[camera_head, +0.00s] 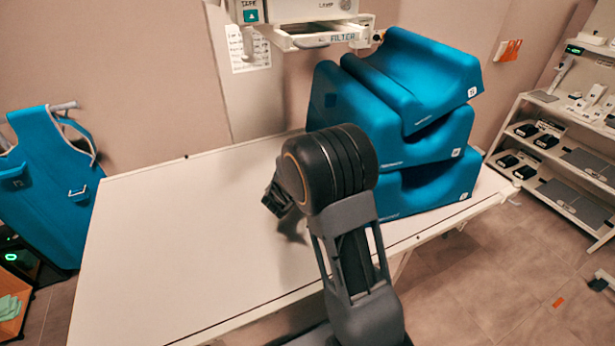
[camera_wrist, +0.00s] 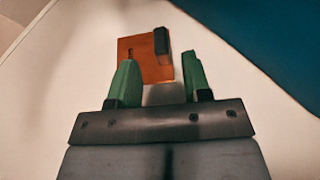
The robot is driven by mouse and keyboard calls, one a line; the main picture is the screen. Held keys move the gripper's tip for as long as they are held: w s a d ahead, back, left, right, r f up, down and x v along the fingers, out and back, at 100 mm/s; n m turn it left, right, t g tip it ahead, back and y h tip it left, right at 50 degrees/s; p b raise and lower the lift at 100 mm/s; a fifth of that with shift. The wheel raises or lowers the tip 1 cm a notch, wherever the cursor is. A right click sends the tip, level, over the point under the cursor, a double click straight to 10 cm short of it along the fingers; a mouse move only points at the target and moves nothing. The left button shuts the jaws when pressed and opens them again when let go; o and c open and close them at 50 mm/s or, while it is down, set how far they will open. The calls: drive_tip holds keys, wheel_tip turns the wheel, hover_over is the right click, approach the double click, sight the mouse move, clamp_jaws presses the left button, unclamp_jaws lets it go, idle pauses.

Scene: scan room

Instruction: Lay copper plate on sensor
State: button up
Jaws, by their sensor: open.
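A square copper plate (camera_wrist: 140,48) with a dark block-like handle (camera_wrist: 161,40) on its right side lies on the pale table top in the wrist view. My gripper (camera_wrist: 160,60) has two green fingers spread apart, with nothing held between them. The plate is just beyond the fingertips, with the handle roughly in line with the gap. A grey patch shows between the fingers; I cannot tell if it is a shadow or the sensor. In the head view my gripper (camera_head: 274,201) is mostly hidden behind my arm, and the plate cannot be seen.
The pale table (camera_head: 170,240) is clear on its left. Blue foam wedges (camera_head: 400,130) are stacked at its right. An overhead unit with a tray marked FILTER (camera_head: 320,38) hangs at the back. A shelf rack (camera_head: 560,150) with grey panels stands far right. A blue apron (camera_head: 50,180) hangs left.

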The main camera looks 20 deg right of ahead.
drive_tip(key=s+a+r+m+g+y, duration=0.1)
drive_tip(key=s+r+m+g, duration=0.25)
drive_tip(key=s+m, duration=0.45)
drive_tip(key=s+a+r+m+g+y, duration=0.1)
drive_tip(key=s+r+m+g, duration=0.25)
drive_tip(key=s+m, duration=0.45)
drive_tip(key=s+a+r+m+t+y, duration=0.1)
drive_tip(key=s+a+r+m+y, duration=0.2)
drive_tip(key=s+a+m+y, duration=0.4)
drive_tip(key=shift+s+a+m+y, duration=0.3)
drive_tip(key=shift+s+a+m, duration=0.6)
drive_tip(key=shift+m, duration=1.1)
drive_tip(key=shift+f, duration=0.1)
